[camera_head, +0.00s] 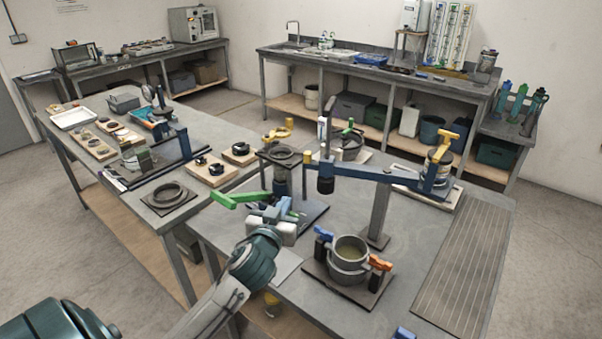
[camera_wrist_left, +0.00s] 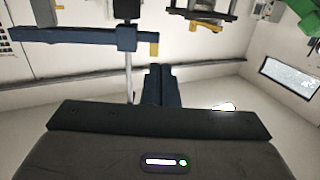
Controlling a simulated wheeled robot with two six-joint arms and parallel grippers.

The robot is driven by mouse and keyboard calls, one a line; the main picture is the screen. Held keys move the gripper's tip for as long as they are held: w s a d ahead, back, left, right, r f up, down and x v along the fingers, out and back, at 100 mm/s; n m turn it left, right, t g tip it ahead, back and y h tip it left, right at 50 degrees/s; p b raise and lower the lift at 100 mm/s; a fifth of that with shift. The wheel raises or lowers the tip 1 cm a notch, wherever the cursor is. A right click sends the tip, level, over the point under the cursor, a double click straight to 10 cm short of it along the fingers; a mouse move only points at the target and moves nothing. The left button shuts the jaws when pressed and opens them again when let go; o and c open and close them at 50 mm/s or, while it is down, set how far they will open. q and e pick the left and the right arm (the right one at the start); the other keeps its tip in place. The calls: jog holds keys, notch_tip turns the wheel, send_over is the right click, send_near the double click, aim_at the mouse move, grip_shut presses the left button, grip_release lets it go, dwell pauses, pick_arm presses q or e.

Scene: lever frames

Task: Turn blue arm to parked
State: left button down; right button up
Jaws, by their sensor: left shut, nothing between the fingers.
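The blue arm (camera_head: 355,173) is a long horizontal beam on a grey upright post (camera_head: 380,212). Its left end carries a dark hanging cylinder (camera_head: 325,183) and a yellow tip (camera_head: 307,157). Its right end reaches the pale board at the right. A blue beam also shows in the left wrist view (camera_wrist_left: 70,36), with a yellow tip. My left gripper (camera_head: 270,217) is left of and nearer than the beam's left end, apart from it. Its fingers (camera_wrist_left: 160,85) are shut and empty. No parked mark is readable. My right gripper is not in view.
A green lever (camera_head: 238,198) sits close to my left gripper. A pot (camera_head: 349,256) with blue and orange handles stands in front of the post. A ring-topped stand (camera_head: 281,160) is behind my gripper. The ribbed surface (camera_head: 465,265) at right is clear.

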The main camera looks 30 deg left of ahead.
pick_arm(q)
jog(key=p+x, duration=0.6)
jog(key=x, duration=0.8)
jog(key=shift+w+r+p, duration=0.25)
jog(key=shift+r+p, duration=0.15)
jog(key=shift+r, duration=0.25)
